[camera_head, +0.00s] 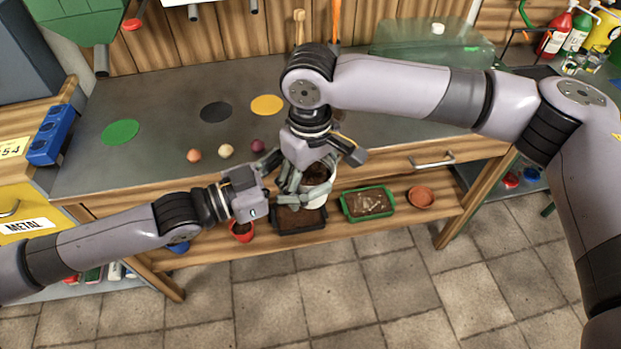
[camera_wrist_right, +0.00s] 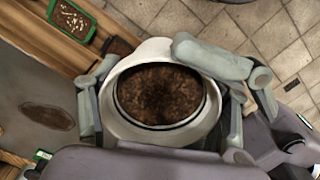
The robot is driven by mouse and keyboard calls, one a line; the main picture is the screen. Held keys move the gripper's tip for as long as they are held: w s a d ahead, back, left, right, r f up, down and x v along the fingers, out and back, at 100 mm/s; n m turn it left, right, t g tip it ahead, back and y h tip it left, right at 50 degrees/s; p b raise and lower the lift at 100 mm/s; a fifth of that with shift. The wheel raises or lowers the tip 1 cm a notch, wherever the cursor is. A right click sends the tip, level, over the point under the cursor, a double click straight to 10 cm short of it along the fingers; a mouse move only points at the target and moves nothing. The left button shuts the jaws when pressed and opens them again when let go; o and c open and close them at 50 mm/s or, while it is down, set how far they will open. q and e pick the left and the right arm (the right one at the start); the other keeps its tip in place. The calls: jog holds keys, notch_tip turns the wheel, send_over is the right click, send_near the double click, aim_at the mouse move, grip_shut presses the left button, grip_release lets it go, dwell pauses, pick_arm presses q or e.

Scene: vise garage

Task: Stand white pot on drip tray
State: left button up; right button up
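The white pot (camera_head: 318,192), filled with dark soil, is in front of the bench edge, partly hidden by both grippers. The right wrist view looks into the pot (camera_wrist_right: 133,125) from above. My right gripper (camera_head: 312,172) has its fingers on opposite sides of the pot, seemingly against its wall. My left gripper (camera_head: 300,190) reaches in from the left, with one finger across the pot's front near the rim. Whether it grips is unclear. No drip tray is certain: a flat brown round (camera_wrist_right: 47,115) lies on the bench, and a terracotta dish (camera_head: 421,196) sits on the shelf.
On the grey bench (camera_head: 165,165) lie green (camera_head: 120,132), black (camera_head: 216,112) and yellow (camera_head: 266,105) discs and several small balls (camera_head: 226,151). The lower shelf holds a green tray (camera_head: 368,203), a black tray (camera_head: 300,220) and a red pot (camera_head: 241,232).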

jog(key=c, duration=0.8)
pick_arm(q)
jog(key=o, duration=1.3)
pick_arm(e)
jog(key=shift+c, duration=0.2)
pick_arm(q)
jog(key=shift+o, duration=0.2)
jog(key=shift+a, duration=0.1)
